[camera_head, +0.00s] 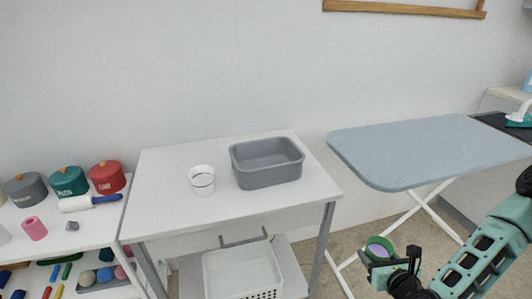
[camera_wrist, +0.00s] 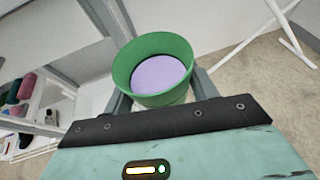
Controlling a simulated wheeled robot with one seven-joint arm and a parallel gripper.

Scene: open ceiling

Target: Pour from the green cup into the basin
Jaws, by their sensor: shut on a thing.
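The green cup (camera_head: 379,248) is at the lower right of the head view, in my gripper (camera_head: 385,262). Light purple contents show inside it. In the wrist view the green cup (camera_wrist: 152,50) sits between the two fingers of my gripper (camera_wrist: 160,88), with its open top and the purple contents in sight. The grey basin (camera_head: 267,174) stands on the white table, up and to the left of the cup in the head view. The basin looks empty, though part of its floor is hidden. My gripper is apart from the table and the basin.
A white cup (camera_head: 202,181) stands left of the basin on the white table (camera_head: 165,210). A white basket (camera_head: 243,270) is on the lower shelf. An ironing board (camera_head: 430,150) stands to the right. Shelves with several pots, including a red one (camera_head: 107,178), are at left.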

